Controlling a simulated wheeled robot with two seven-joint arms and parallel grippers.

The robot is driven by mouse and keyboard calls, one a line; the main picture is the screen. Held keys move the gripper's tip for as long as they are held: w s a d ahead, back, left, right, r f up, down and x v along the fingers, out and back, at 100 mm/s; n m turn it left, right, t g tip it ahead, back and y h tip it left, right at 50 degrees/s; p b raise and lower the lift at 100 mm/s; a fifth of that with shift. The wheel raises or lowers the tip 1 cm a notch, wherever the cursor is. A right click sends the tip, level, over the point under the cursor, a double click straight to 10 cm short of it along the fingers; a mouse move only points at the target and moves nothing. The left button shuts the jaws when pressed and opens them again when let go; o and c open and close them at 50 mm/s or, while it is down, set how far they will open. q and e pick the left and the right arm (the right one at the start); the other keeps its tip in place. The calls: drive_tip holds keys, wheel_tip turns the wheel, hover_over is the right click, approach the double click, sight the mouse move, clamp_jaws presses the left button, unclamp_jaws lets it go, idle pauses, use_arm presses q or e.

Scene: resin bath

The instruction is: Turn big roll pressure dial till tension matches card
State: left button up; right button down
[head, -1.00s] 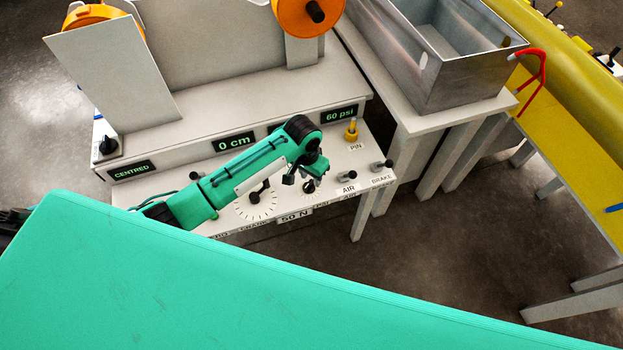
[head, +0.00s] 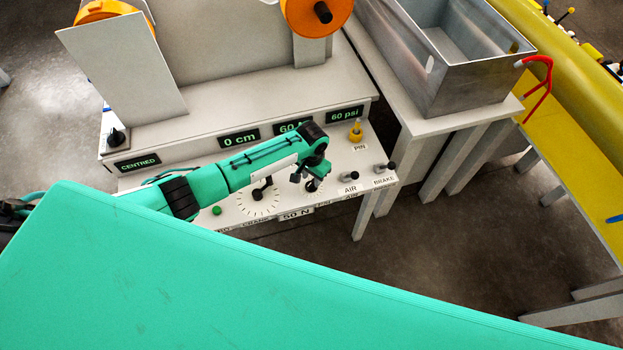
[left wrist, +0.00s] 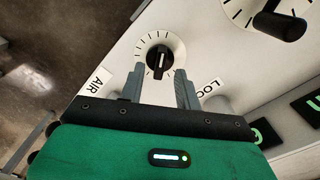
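A small dial (left wrist: 157,62) with a black knob and white pointer line is straight ahead of my left gripper (left wrist: 157,84) in the left wrist view. The two grey fingers are open, one on each side of the knob's near part, with no visible grip. In the head view my left gripper (head: 307,176) is above this dial (head: 315,187) and partly hides it. A larger dial (head: 258,201) with a black handle is to its left. A card reading 50 N (head: 296,214) is on the panel's front edge. A display (head: 290,127) begins with 60; its end is hidden by my arm.
Other displays read CENTRED (head: 138,163), 0 cm (head: 239,138) and 60 psi (head: 344,115). A yellow pin (head: 356,132) and the AIR (head: 350,176) and BRAKE (head: 380,168) knobs stand right of my gripper. A metal tank (head: 470,75) is farther right.

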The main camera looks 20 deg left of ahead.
sight(311, 185)
use_arm(q)
drive_tip(key=shift+f, duration=1.3)
use_arm(e)
drive_tip(key=shift+d, duration=0.4)
use_arm(q)
drive_tip(key=shift+c, duration=0.2)
clamp_jaws()
use_arm(e)
drive_tip(key=shift+a+r, duration=0.1)
drive_tip(key=shift+a, duration=0.2)
drive_tip(key=shift+a, duration=0.1)
